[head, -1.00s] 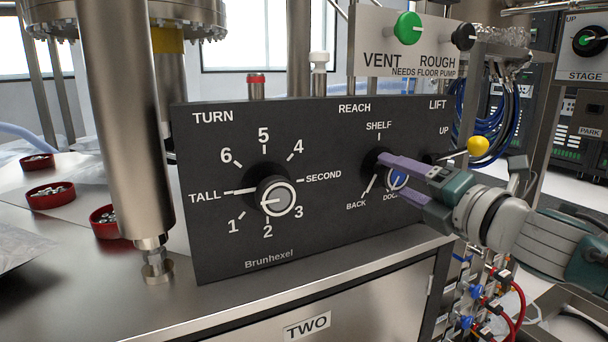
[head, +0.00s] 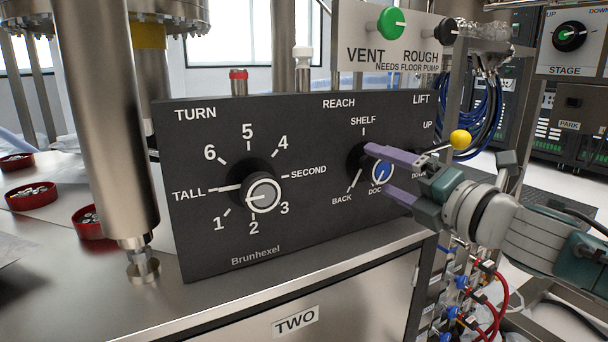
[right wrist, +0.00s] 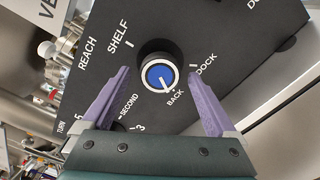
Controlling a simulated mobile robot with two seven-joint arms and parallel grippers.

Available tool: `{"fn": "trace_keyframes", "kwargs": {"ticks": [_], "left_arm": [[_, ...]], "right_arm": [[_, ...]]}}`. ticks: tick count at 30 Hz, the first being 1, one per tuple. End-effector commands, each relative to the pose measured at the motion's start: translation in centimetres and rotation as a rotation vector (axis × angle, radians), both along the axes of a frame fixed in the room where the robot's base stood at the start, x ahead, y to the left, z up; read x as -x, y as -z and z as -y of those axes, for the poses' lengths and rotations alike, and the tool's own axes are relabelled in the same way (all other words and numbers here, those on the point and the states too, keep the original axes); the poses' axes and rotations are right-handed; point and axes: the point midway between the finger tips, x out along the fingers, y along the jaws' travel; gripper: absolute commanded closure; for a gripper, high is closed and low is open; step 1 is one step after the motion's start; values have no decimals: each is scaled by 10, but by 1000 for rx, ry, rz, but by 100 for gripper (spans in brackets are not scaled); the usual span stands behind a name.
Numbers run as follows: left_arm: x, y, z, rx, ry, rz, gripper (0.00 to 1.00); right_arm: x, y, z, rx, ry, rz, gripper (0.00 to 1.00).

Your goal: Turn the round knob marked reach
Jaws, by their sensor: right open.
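The reach knob (head: 383,173) is round and black with a blue face and white pointer line, at the right of the black panel (head: 310,225). In the right wrist view the knob (right wrist: 160,75) points toward BACK; SHELF and DOCK are the other marks. My right gripper (head: 379,170) is open in front of the panel, one purple finger above the knob and one below. In the right wrist view my right gripper (right wrist: 160,88) has its fingertips apart on either side of the knob, with visible gaps. My left gripper is not in view.
The larger TURN knob (head: 262,195) is left of the reach knob. A yellow-balled lever (head: 460,139) sticks out at the panel's right, close above my right gripper. A white panel with a green VENT knob (head: 391,22) stands above. Red dishes (head: 32,195) lie at the left.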

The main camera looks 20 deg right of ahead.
Motion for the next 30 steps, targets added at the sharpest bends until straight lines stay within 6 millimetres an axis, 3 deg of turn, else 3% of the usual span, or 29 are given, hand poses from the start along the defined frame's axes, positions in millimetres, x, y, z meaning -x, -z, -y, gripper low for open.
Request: {"fn": "trace_keyframes", "kwargs": {"ticks": [9,15,30], "left_arm": [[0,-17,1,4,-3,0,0],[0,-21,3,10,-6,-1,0],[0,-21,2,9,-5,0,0]], "right_arm": [[57,-1,3,-2,-1,-4,7],[82,-1,6,-1,0,-1,7],[89,-1,7,1,-1,0,7]]}}
